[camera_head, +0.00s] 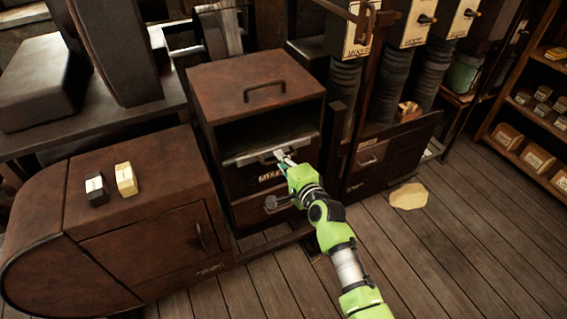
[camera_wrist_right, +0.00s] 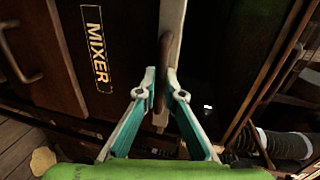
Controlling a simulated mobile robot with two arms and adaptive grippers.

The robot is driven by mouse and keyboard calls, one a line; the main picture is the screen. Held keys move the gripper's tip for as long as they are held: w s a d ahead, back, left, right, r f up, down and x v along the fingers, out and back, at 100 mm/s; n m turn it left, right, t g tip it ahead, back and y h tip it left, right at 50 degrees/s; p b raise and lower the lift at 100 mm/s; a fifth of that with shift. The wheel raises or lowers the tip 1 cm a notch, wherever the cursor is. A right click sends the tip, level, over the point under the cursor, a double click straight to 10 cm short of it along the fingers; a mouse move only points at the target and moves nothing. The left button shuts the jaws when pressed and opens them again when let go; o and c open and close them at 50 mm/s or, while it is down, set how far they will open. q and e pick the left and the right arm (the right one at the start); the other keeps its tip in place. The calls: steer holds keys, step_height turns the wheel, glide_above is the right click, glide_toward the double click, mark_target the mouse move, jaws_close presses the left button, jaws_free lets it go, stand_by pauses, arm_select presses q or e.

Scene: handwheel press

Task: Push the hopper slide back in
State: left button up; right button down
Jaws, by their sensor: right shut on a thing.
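The hopper slide (camera_head: 243,160) is a pale grey plate with a bar handle at the front of the brown mixer cabinet, below a dark opening. In the right wrist view its pale edge (camera_wrist_right: 174,22) runs vertically, with the brown handle (camera_wrist_right: 164,52) on it. My right gripper (camera_head: 283,157) is at the slide's handle. In the right wrist view its two fingertips (camera_wrist_right: 161,76) sit on either side of the handle, shut on it. The fingers hide part of the handle. My left gripper is in neither view.
The mixer cabinet (camera_head: 255,82) has a "MIXER" label (camera_wrist_right: 96,47) below the slide. A rounded brown cabinet (camera_head: 130,215) with a black and a yellow block stands left. A yellowish patch (camera_head: 409,196) lies on the wooden floor at right. Floor in front is clear.

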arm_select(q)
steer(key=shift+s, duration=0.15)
arm_select(e)
steer(key=shift+w+r, duration=0.1)
steer(key=shift+r, duration=0.05)
steer(key=c, duration=2.2)
jaws_free()
steer(key=shift+w+a, duration=0.1)
steer(key=shift+o, duration=0.2)
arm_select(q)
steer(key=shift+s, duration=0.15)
arm_select(e)
steer(key=shift+s+d, duration=0.2)
steer(key=shift+s, duration=0.3)
steer(key=v, duration=1.1)
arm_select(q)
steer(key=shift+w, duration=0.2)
